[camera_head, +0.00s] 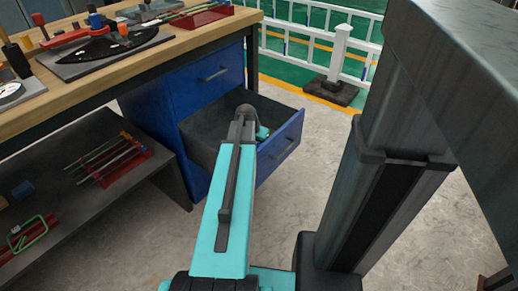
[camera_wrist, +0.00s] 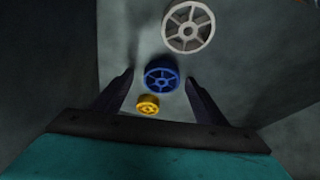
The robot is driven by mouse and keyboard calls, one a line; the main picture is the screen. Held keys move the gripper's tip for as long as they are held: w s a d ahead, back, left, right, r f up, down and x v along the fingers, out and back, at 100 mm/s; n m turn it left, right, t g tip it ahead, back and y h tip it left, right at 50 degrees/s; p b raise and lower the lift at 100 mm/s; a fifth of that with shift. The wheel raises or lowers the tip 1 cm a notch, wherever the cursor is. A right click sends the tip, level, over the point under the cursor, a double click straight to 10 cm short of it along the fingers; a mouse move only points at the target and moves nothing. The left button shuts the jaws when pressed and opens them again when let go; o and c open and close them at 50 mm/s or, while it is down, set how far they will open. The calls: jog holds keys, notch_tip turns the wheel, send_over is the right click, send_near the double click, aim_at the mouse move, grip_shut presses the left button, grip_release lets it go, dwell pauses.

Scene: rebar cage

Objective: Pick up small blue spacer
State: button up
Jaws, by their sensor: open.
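In the wrist view, a blue wheel-shaped spacer (camera_wrist: 161,75) with spokes lies on the grey drawer floor, just beyond my gripper (camera_wrist: 159,82). The two dark fingers are spread apart, with the blue spacer showing between and slightly past their tips. Nothing is held.
A smaller yellow spacer (camera_wrist: 148,105) lies close to the blue one, nearer my gripper. A larger white spacer (camera_wrist: 188,26) lies beyond it, near a drawer wall. The wooden bench (camera_head: 150,55) stands above left.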

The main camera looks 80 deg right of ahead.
dwell(0.3)
jog(key=c, duration=1.1)
jog(key=shift+r, duration=0.1)
notch_tip(320, 180, up, 10)
jog(key=p, duration=0.3)
